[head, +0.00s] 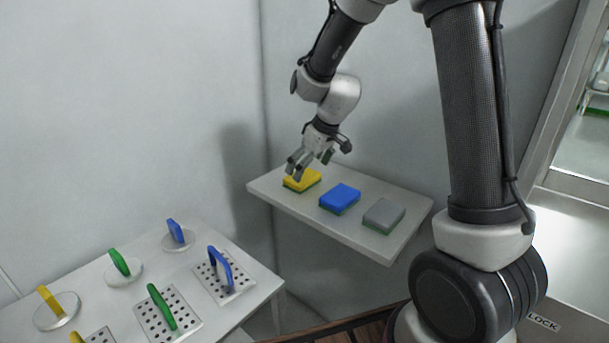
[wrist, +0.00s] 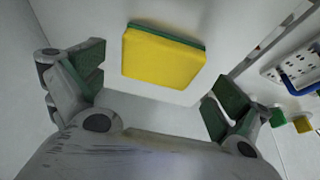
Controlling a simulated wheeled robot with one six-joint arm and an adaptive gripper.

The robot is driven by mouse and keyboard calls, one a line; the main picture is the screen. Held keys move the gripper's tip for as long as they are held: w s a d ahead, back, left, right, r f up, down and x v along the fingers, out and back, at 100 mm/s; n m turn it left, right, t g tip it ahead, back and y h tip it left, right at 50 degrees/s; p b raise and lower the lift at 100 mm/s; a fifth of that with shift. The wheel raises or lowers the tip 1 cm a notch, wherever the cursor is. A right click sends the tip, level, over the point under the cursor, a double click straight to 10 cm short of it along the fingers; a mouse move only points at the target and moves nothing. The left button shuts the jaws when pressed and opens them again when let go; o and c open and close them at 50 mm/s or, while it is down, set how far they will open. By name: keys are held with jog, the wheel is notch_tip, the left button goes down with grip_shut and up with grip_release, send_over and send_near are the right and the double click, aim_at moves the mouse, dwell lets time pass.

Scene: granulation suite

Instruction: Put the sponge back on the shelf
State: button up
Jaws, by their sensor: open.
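A yellow sponge with a green underside (head: 302,181) lies flat at the left end of the white wall shelf (head: 270,196). It also shows in the wrist view (wrist: 163,58), ahead of and between the fingers. My gripper (head: 311,166) is open and empty, just above the yellow sponge and apart from it or nearly so; the exact gap is hard to tell. In the wrist view the two fingers (wrist: 157,98) are spread wide on either side. A blue sponge (head: 340,197) and a grey sponge (head: 384,214) lie to the right on the same shelf.
A white table (head: 255,291) at lower left holds several handled discs and perforated plates, including a blue-handled plate (head: 221,273) and a green-handled plate (head: 167,312). A wall stands close behind the shelf. The shelf's front edge is free.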

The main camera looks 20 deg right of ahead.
jog(key=s+d+r+m, duration=0.2)
jog(key=s+d+r, duration=0.2)
jog(key=s+r, duration=0.45)
jog(key=s+d+r+m, duration=0.1)
jog(key=s+d+r, duration=0.4)
jog(key=s+r, duration=0.3)
jog(key=s+d+m+h, duration=0.1)
jog(key=s+d+m, duration=0.1)
jog(key=s, duration=0.5)
jog(key=s+d+f+m+h, duration=0.1)
jog(key=s+d, duration=0.1)
jog(key=s, duration=0.5)
jog(key=shift+d+m+t, duration=0.3)
jog(key=shift+d+m, duration=0.1)
